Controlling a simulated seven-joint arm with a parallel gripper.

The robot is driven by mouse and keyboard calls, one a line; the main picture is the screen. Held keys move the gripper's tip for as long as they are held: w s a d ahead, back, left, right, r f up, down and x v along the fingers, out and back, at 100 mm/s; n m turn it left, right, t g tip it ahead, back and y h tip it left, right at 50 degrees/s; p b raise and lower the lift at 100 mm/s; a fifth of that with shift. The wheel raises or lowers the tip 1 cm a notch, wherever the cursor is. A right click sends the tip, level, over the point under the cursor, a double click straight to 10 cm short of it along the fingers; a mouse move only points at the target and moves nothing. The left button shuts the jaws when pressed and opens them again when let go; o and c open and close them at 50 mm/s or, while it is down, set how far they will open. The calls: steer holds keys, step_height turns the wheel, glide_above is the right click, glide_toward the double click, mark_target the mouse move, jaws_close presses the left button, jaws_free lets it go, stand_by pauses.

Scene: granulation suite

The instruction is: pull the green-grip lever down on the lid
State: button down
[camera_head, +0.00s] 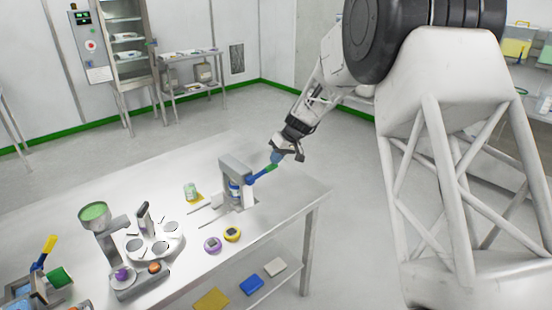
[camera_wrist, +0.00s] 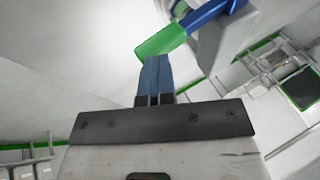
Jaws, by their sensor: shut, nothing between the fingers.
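The lever (camera_head: 262,173) has a blue arm and a green grip (camera_head: 271,168). It sticks out to the right and slightly up from a grey upright device (camera_head: 235,180) on the steel table. In the wrist view the green grip (camera_wrist: 160,38) lies just past my fingertips, with the blue lever arm (camera_wrist: 215,14) running up right to the grey device. My gripper (camera_wrist: 155,60) has its blue fingers shut together with nothing between them. In the head view my gripper (camera_head: 276,157) is right at the grip's end; whether it touches, I cannot tell.
A yellow-handled device (camera_head: 45,255) stands at the far left.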

steer(key=f, duration=0.3)
steer(key=shift+s+d+f, duration=0.25)
steer(key=shift+s+d, duration=0.05)
steer(key=shift+d, duration=0.05)
steer(key=shift+r, duration=0.6)
step_height(320, 180, up, 16)
steer(key=d, duration=0.2)
steer(key=shift+d+f, duration=0.25)
steer(key=shift+d, duration=0.15)
steer(key=shift+s, duration=0.15)
